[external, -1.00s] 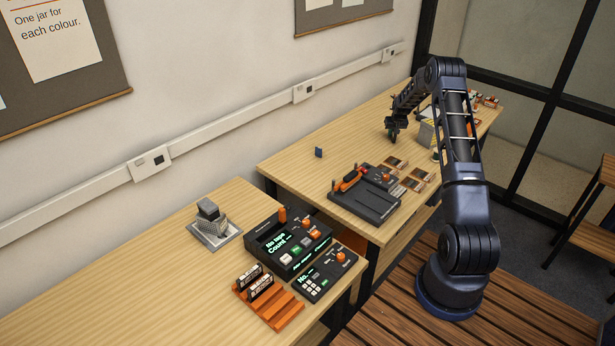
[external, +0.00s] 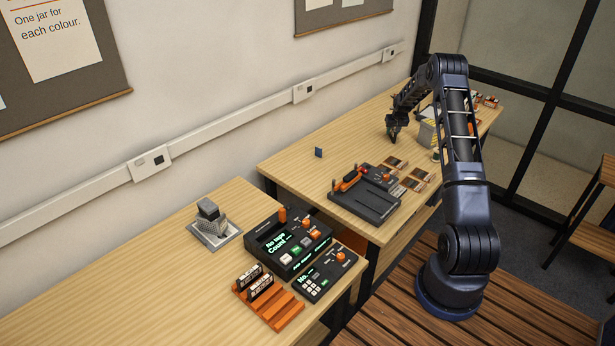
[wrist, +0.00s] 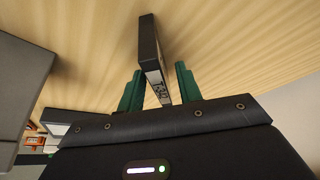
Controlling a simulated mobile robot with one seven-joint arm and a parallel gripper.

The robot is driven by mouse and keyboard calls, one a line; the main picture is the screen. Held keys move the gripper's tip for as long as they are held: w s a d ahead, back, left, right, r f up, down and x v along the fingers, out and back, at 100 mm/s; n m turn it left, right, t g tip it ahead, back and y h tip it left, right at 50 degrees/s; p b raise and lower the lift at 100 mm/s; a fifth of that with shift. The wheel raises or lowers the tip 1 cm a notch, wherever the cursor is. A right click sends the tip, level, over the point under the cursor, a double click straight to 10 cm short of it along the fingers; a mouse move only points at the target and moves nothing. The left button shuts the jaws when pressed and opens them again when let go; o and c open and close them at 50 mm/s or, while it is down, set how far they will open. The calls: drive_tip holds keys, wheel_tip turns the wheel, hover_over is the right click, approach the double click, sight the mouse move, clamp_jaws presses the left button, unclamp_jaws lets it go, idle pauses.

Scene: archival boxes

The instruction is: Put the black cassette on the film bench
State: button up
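In the wrist view the black cassette (wrist: 150,42) stands on edge on pale wood, a white label (wrist: 160,88) on its near side. My gripper (wrist: 159,66) has its green fingers on either side of the cassette; it looks open, with a narrow gap on the right. In the external view my gripper (external: 392,134) is low over the far half of the far table (external: 345,140); the cassette cannot be made out there. No label tells which surface is the film bench; the far table bears a black and orange device (external: 366,203).
A grey upright block (external: 427,132) stands close right of my gripper. Several small framed items (external: 415,178) lie by the device, and a small blue block (external: 318,152) stands near the wall. The near table (external: 140,275) holds an orange rack (external: 283,314) and control boxes (external: 290,245).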

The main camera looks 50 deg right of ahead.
drive_tip(key=v, duration=1)
drive_tip(key=shift+a+r, duration=0.1)
drive_tip(key=shift+r, duration=0.1)
drive_tip(key=w+a+r+n, duration=0.2)
drive_tip(key=w+a+r, duration=0.1)
drive_tip(key=a+r, duration=1.4)
drive_tip(key=s+a+r+n, duration=0.1)
drive_tip(key=s+a+r, duration=0.15)
drive_tip(key=a, duration=0.55)
drive_tip(key=s+a+r+t+y, duration=0.1)
drive_tip(key=s+a+r, duration=0.1)
drive_tip(key=a+r, duration=0.35)
drive_tip(key=s+a+r+n, duration=0.1)
drive_tip(key=s+a, duration=0.1)
drive_tip(key=a, duration=0.8)
drive_tip(key=s+a+r+n+y, duration=0.1)
drive_tip(key=s+a+r+n, duration=0.1)
drive_tip(key=s+a, duration=0.85)
drive_tip(key=s+a+r+n+y, duration=0.1)
drive_tip(key=s+a+r+n, duration=0.15)
drive_tip(key=s+a, duration=0.75)
drive_tip(key=s+a+f, duration=0.2)
drive_tip(key=s+a, duration=0.4)
drive_tip(key=s, duration=0.3)
drive_tip(key=shift+s+f, duration=0.25)
drive_tip(key=shift+f, duration=0.1)
drive_tip(key=shift+o, duration=0.5)
drive_tip(key=shift+s+a+f+n, duration=0.1)
drive_tip(key=shift+s+f+n, duration=0.15)
drive_tip(key=shift+s, duration=0.2)
